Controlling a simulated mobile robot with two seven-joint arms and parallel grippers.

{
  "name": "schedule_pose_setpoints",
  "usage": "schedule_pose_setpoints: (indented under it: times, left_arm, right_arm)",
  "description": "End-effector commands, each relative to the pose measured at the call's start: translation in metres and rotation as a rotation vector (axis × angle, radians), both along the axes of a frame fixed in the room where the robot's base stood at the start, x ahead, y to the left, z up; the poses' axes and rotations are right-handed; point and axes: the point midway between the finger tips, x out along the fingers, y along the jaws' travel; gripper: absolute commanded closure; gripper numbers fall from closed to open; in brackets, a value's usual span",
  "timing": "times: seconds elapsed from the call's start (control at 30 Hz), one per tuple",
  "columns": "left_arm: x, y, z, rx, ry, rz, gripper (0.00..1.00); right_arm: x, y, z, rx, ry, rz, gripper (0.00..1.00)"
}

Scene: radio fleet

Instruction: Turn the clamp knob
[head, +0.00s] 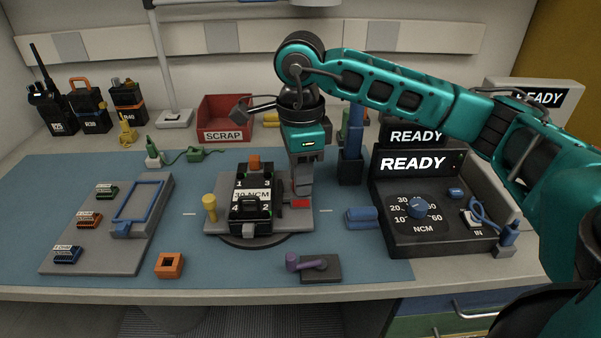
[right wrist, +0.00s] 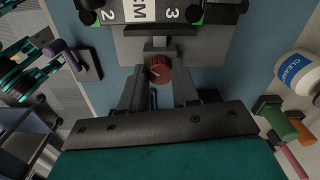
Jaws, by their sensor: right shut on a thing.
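The clamp knob is a small red ribbed knob (right wrist: 158,70) at the edge of the grey fixture plate in the right wrist view. In the head view a red part of it (head: 301,203) shows below my right gripper (head: 302,190). In the right wrist view, my right gripper (right wrist: 159,76) has one finger on each side of the knob and is shut on it. A black radio labelled "30 NCM" (head: 251,196) sits in the fixture (head: 218,226), close left of the gripper. My left gripper is not in view.
A torque box (head: 432,240) reading READY stands at right. A purple-handled tool on a block (head: 320,270) and an orange square block (head: 169,265) lie in front. A yellow knob (head: 210,206) stands left of the radio. A red SCRAP bin (head: 226,115) is behind.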

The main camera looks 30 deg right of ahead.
Motion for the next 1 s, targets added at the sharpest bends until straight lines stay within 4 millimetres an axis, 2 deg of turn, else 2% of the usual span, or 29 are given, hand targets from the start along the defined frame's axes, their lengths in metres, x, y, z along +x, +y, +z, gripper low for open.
schedule_pose_setpoints:
  times: [0.27, 0.3, 0.57, 0.83, 1.0]
  left_arm:
    - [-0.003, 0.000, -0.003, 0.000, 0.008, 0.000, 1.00]
    - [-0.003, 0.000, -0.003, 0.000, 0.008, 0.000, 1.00]
    - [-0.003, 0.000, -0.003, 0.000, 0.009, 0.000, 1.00]
    - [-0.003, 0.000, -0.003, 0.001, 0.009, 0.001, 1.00]
    - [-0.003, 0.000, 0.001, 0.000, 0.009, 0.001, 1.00]
  right_arm:
    - [0.000, 0.000, 0.000, 0.000, 0.001, 0.002, 1.00]
    - [0.000, 0.000, 0.000, 0.000, 0.001, 0.001, 0.69]
    - [0.000, 0.000, 0.000, 0.000, 0.001, 0.000, 0.44]
    - [0.000, 0.000, 0.002, 0.001, 0.000, -0.001, 0.44]
    - [0.001, 0.000, 0.023, 0.001, -0.003, -0.001, 0.44]
